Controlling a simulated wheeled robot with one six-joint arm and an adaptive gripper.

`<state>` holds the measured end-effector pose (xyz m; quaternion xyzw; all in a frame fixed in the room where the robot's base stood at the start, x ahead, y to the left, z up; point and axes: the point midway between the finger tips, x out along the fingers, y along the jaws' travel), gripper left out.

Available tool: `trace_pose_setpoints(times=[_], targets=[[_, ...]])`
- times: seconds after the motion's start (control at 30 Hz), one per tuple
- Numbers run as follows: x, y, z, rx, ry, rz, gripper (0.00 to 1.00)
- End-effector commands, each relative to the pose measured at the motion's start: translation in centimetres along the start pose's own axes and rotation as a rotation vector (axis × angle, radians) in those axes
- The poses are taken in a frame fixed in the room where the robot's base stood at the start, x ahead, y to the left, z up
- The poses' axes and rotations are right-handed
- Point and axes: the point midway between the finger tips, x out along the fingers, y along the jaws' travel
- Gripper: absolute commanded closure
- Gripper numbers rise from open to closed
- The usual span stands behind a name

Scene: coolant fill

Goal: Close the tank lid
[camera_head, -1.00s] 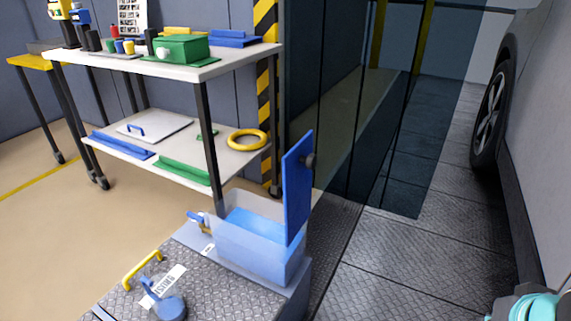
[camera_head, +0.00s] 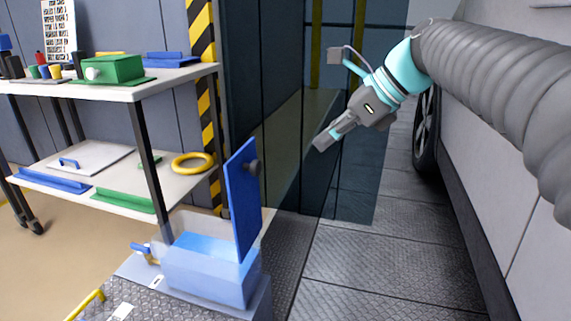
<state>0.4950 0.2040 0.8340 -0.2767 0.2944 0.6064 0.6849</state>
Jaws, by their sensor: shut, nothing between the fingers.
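The tank (camera_head: 208,277) is a pale blue-grey box with an open top and a bright blue interior, at the lower left of centre. Its blue lid (camera_head: 243,200) stands upright, open, along the tank's right side, with a dark round knob (camera_head: 256,167) on its right face. My gripper (camera_head: 322,143) is shut and empty. It appears to the right of the lid and a little above the knob in the picture, apart from the lid. It points down and left.
A two-tier bench (camera_head: 120,92) stands behind the tank, holding a green box (camera_head: 113,70) and a yellow ring (camera_head: 193,162). A striped post (camera_head: 203,75) and dark panels (camera_head: 262,90) rise behind. A vehicle (camera_head: 480,215) stands at the right. The plate floor (camera_head: 345,275) between is clear.

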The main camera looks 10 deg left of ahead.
Motion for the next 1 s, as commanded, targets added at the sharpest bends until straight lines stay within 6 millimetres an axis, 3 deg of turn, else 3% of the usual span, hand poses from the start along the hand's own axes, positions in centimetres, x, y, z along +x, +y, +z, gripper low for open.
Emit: trace_pose_setpoints(times=[0.23, 0.7, 1.0], targets=[[2.3, -0.1, 0.2, 0.024, -0.008, 0.011, 1.00], [10.7, 0.0, 0.5, 0.020, -0.007, 0.009, 1.00], [12.7, -0.1, 2.9, 0.021, -0.007, 0.007, 1.00]])
